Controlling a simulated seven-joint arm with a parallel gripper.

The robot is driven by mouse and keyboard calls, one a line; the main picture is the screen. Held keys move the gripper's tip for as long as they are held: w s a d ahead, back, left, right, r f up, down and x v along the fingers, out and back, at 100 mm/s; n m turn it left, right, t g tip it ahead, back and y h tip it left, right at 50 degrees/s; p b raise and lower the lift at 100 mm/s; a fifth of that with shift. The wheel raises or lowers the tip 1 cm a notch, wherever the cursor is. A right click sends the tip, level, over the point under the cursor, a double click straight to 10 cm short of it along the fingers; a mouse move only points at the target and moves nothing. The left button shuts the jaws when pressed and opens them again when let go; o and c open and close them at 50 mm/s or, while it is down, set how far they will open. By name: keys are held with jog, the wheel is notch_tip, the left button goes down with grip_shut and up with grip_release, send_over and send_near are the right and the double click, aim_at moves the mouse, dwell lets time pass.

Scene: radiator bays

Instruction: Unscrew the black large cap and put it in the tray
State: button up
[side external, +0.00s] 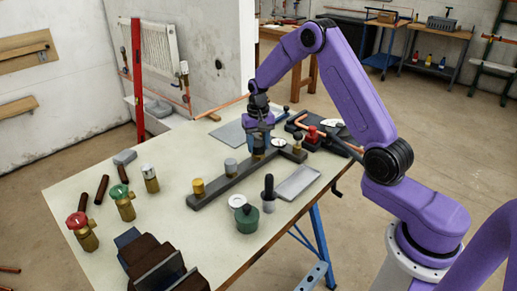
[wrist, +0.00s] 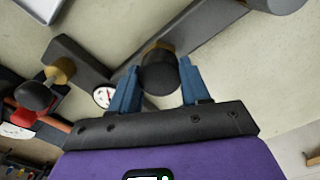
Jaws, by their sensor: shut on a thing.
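My gripper (side external: 258,146) points down over the dark manifold bar (side external: 222,187) on the table. In the wrist view its two blue fingers (wrist: 158,85) are closed on the sides of a black large cap (wrist: 160,74). The cap is still at the bar, on a brass-coloured fitting that shows just below the fingers in the side view; whether its thread is engaged cannot be seen. The shallow grey tray (side external: 297,183) lies right of the bar in the side view, and a corner of it shows in the wrist view (wrist: 42,9). It looks empty.
On the bar stand a yellow cap (side external: 198,187), a grey cap (side external: 231,166), a gauge (side external: 279,142) and a dark-topped brass fitting (side external: 298,145). A green pot (side external: 247,218) and a dark upright-handled tool (side external: 268,190) stand near the tray. Several valves stand at left.

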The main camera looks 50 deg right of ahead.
jog(key=n, duration=0.7)
jog(key=o, duration=1)
